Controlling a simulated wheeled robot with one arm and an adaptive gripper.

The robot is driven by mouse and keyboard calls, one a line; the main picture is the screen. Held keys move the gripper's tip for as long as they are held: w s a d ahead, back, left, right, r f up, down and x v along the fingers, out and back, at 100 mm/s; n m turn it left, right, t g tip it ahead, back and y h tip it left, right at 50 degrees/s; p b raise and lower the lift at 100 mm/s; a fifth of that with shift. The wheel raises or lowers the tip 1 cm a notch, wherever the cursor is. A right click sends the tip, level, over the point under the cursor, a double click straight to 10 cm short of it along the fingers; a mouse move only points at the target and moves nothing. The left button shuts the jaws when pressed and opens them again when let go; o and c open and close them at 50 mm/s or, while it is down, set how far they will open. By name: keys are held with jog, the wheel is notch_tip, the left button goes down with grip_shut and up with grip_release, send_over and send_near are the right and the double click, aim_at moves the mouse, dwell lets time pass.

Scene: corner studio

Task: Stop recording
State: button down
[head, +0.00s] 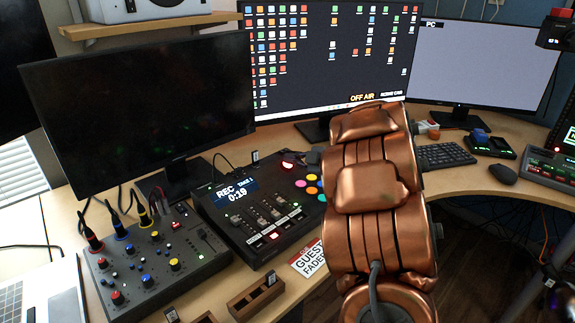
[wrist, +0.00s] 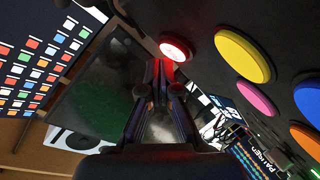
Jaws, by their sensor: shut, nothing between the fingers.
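The dark recording console (head: 232,208) lies on the desk, left of my copper arm. Its small screen (head: 237,190) reads "REC", "TAKE 1" and "0:19". A round red lit button (head: 287,165) is near its back edge, with several coloured round buttons beside it. In the wrist view the red button (wrist: 175,48) glows just beyond the tips of my gripper (wrist: 163,68). The gripper is shut and empty. Whether the tips touch the button I cannot tell. In the head view my arm hides most of the gripper.
A mixer (head: 150,262) with knobs and cables stands left of the console. A dark monitor (head: 140,110) is behind it. The middle monitor (head: 320,60) shows icons and "OFF AIR".

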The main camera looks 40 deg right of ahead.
jog(key=shift+f, duration=0.1)
dwell(0.5)
jog(key=shift+w+f, duration=0.2)
jog(key=shift+f, duration=0.1)
jog(key=shift+s+r+p, duration=0.2)
jog(key=shift+r+p, duration=0.2)
jog(key=shift+p, duration=0.1)
dwell(0.3)
jog(key=shift+s+d+r+p, duration=0.1)
jog(key=shift+s+r+p, duration=0.2)
jog(key=shift+r+p, duration=0.35)
jog(key=shift+s+r+p, duration=0.3)
jog(key=shift+r+p, duration=0.2)
jog(key=shift+r, duration=0.2)
jog(key=shift+s+d+r+p, duration=0.1)
jog(key=shift+s+r+p, duration=0.3)
jog(key=shift+r+p, duration=0.2)
jog(key=shift+s+r+p, duration=0.4)
jog(key=shift+r+p, duration=0.05)
jog(key=shift+r, duration=0.25)
